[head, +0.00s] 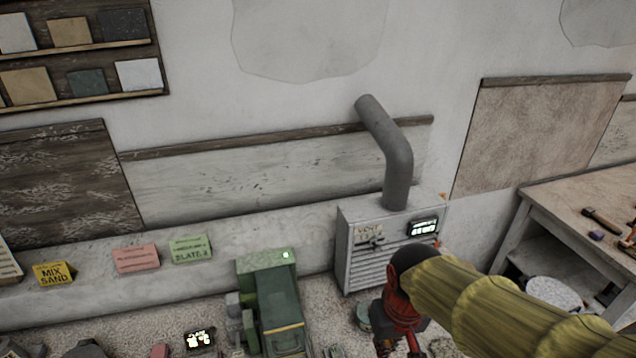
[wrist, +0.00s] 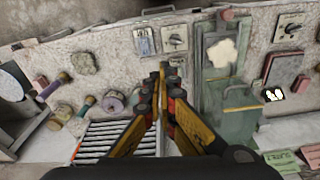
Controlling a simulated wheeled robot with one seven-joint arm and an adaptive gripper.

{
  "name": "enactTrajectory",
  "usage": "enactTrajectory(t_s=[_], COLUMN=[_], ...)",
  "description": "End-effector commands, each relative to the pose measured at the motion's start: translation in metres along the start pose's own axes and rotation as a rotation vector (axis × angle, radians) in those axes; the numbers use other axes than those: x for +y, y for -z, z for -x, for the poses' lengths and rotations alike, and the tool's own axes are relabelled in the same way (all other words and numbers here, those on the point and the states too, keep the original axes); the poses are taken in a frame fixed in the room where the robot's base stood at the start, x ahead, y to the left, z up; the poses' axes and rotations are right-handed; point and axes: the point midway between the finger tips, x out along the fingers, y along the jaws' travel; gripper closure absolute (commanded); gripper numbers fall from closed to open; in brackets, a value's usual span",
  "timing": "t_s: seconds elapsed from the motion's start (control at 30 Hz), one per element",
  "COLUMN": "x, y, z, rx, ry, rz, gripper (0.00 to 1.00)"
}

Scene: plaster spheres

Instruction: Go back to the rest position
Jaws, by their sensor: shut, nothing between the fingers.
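My gripper shows in the wrist view (wrist: 163,80), its two yellow and dark fingers closed together at the tips with nothing between them. In the head view my arm in a yellow sleeve comes in from the lower right, and the red and dark gripper (head: 400,340) points down at the bottom edge, its fingertips cut off by the frame. It is in front of a grey louvred box (head: 385,245) with a bent pipe.
A green machine (head: 272,305) stands left of the gripper; it also shows in the wrist view (wrist: 226,115). Coloured cards, one yellow (head: 54,273), line the ledge at left. A workbench (head: 560,205) with tools stands at right.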

Motion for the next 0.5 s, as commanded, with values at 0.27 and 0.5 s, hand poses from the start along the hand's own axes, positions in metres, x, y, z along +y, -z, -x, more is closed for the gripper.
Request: enactTrajectory(t_s=[0.27,0.5], x=[0.027,0.041], y=[-0.052,-0.065], z=[0.043,0.072], rx=[0.219,0.363], ry=[-0.021,-0.045], rz=[-0.093,-0.147], gripper=[1.00,1.00])
